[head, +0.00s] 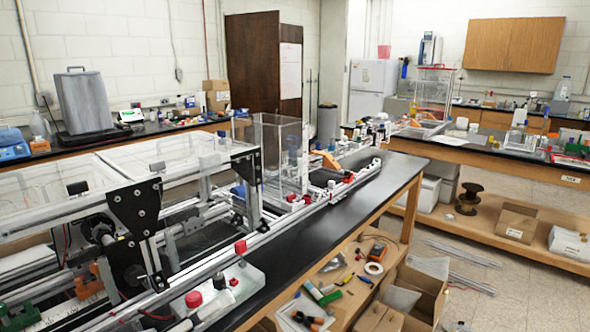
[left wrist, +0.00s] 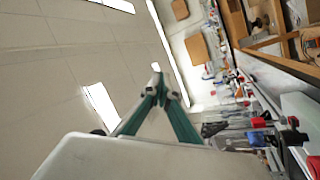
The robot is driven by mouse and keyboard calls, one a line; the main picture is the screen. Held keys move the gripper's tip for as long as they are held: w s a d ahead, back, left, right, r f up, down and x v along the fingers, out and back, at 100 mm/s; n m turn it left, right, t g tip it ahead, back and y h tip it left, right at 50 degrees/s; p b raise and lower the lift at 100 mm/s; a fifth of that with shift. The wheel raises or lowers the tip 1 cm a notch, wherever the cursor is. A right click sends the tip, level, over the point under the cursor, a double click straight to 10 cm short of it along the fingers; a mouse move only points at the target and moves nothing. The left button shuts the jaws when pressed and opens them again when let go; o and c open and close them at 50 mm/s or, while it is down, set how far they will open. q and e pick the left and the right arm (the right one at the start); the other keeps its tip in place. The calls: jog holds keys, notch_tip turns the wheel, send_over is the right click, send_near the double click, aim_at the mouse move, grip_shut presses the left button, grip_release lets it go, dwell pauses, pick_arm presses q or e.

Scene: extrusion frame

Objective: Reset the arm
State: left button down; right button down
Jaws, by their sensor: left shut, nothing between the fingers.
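My left gripper (left wrist: 160,90) shows in the left wrist view, with its two teal fingers drawn together at the tips. It is shut and empty, and nothing touches the fingertips. Behind it are the ceiling and the far room, seen turned sideways. In the head view I cannot clearly make out this gripper. The metal extrusion frame (head: 262,240), with clear panels and black plates, stands on the black bench (head: 385,188) in the head view. My right gripper is in neither view.
A clear box (head: 275,150) stands by the frame. Red-capped parts, including a red cap (head: 194,299), sit along the rail. Cardboard boxes (head: 517,221) and a dark spool (head: 468,198) rest on lower shelves.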

pick_arm(q)
jog(key=d+r+n+t+h, duration=0.2)
jog(key=d+r+n, duration=0.1)
jog(key=d+r, duration=0.15)
jog(key=w+a+f+m+y, duration=0.1)
jog(key=a+f+y, duration=0.3)
jog(key=f, duration=0.5)
jog(key=w+a+f+m+t+y, duration=0.1)
jog(key=a+f+y, duration=0.3)
jog(key=f, duration=0.5)
jog(key=w+a+f+m+y, duration=0.1)
jog(key=a+f+y, duration=0.3)
jog(key=f, duration=0.5)
jog(key=s+a+f+m+g+y, duration=0.2)
jog(key=s+a+f+m+y, duration=0.15)
jog(key=s+a+f, duration=0.6)
jog(key=s+a+f+m+g+y, duration=0.35)
jog(key=a+f, duration=0.25)
jog(key=f, duration=0.7)
jog(key=d+n+t, duration=0.1)
jog(key=d+n, duration=0.3)
jog(key=d, duration=0.9)
jog(key=shift+d+n+h, duration=0.25)
jog(key=shift+n+h, duration=0.15)
jog(key=shift+t, duration=0.25)
